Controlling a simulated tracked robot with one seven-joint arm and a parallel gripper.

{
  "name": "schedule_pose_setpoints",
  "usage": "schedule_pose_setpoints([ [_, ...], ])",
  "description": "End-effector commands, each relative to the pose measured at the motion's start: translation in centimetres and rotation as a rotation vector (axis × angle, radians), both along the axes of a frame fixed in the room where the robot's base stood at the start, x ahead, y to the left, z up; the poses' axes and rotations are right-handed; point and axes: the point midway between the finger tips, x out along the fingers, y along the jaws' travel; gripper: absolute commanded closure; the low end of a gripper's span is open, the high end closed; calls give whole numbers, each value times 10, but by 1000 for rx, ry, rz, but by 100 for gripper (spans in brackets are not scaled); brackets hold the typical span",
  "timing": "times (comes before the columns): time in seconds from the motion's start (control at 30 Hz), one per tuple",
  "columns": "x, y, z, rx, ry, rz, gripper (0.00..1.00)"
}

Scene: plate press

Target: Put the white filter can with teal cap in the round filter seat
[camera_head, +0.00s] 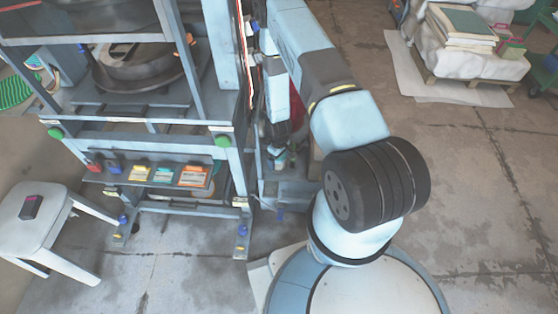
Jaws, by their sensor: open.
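My gripper (279,152) points down beside the right side of the press frame, among dark machine parts. It is open, and its fingertips are small and partly lost against the dark background. A small teal-green patch (281,163) shows just below the fingertips. I cannot tell whether it is the filter can's teal cap, or whether the gripper touches it. The white body of the can and the round filter seat are not clearly made out; my arm and the press frame cover much of that area.
The blue press frame (226,165) stands close left of my gripper, with a shelf of coloured boxes (195,176) on its front. A white stool (38,222) holds a small dark object. A loaded pallet (470,70) stands at the upper right. The floor on the right is clear.

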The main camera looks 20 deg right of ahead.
Motion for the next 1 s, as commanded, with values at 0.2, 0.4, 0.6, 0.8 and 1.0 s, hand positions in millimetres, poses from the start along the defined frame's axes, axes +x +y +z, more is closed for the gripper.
schedule_pose_setpoints([
  [0.2, 1, 0, 36, 0, -2, 0, 0],
  [0.4, 0, 0, 68, 0, -1, -1, 0],
  [0.6, 1, 0, 92, 0, -2, -1, 0],
  [0.8, 0, 0, 104, 0, 0, 0, 0],
  [1.0, 0, 0, 105, 0, 0, 0, 0],
])
